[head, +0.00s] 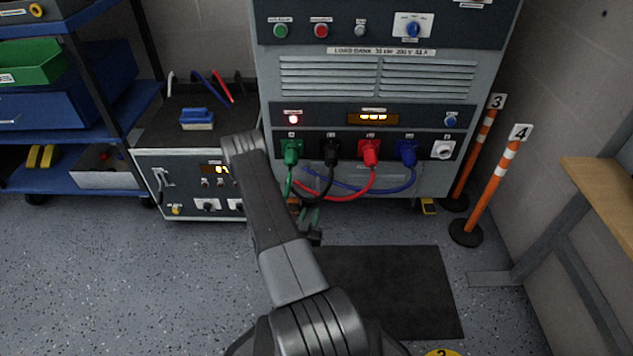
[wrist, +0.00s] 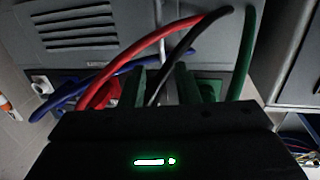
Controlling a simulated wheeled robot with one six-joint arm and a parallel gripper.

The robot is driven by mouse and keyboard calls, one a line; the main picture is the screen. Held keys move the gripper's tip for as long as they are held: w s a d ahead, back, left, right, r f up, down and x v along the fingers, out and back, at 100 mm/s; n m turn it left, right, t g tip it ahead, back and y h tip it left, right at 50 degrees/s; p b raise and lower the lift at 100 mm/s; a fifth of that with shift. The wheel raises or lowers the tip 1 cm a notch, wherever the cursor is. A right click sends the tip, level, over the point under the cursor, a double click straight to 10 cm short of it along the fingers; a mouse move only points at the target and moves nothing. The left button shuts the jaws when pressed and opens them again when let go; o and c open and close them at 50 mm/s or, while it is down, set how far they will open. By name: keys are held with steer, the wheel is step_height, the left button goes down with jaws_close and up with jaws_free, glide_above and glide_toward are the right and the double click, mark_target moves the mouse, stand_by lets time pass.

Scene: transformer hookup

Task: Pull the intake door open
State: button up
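The grey load bank (head: 372,97) stands in front of me. Its lower louvred panel (wrist: 92,22), seen upside down in the wrist view, looks like the intake door; it looks closed, and I see no clear handle. In the head view that panel is mostly hidden by cables and my arm. My gripper (head: 311,228) is low in front of the bank, below the sockets. In the wrist view its two green fingers (wrist: 163,84) stand apart, with the black cable (wrist: 188,43) showing between them. I cannot tell whether it touches the cable.
Red (head: 345,197), blue (head: 385,190) and green cables loop from the plugs around my gripper. Orange posts (head: 487,180) stand right of the bank. A test cabinet (head: 190,170) stands left. A dark mat (head: 390,290) lies on the floor; a wooden bench (head: 605,185) is at right.

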mark_target(318, 188)
steer(key=w+d+b, duration=0.1)
steer(key=w, duration=0.3)
steer(key=w+b, duration=0.1)
steer(key=w, duration=0.4)
steer(key=w+d+b, duration=0.1)
steer(key=w+b, duration=0.1)
steer(key=w, duration=0.2)
steer(key=shift+w+d, duration=0.25)
steer(key=shift+d, duration=0.05)
jaws_close()
